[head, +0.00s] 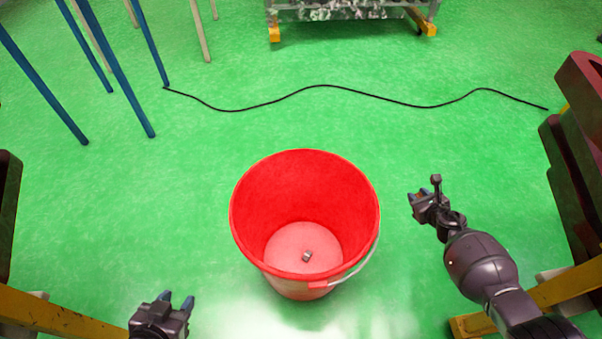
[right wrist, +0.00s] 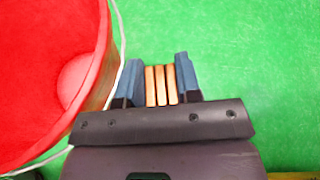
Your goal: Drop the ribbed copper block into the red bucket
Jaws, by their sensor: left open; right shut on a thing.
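The red bucket (head: 303,170) stands upright on the green floor in the middle of the head view. Its rim and wall also fill the left of the right wrist view (right wrist: 45,70). My right gripper (head: 418,198) is to the right of the bucket, outside its rim. In the right wrist view, its blue fingers are shut on the ribbed copper block (right wrist: 161,85), which shows orange-copper ribs between them. My left gripper (head: 177,300) is open and empty at the lower left, apart from the bucket.
A small grey metal piece (head: 307,257) lies on the bucket's bottom. The bucket's wire handle (head: 357,270) hangs on its right front side. A black cable (head: 320,87) crosses the floor behind. Blue legs (head: 115,65) stand at the upper left. Green floor around the bucket is clear.

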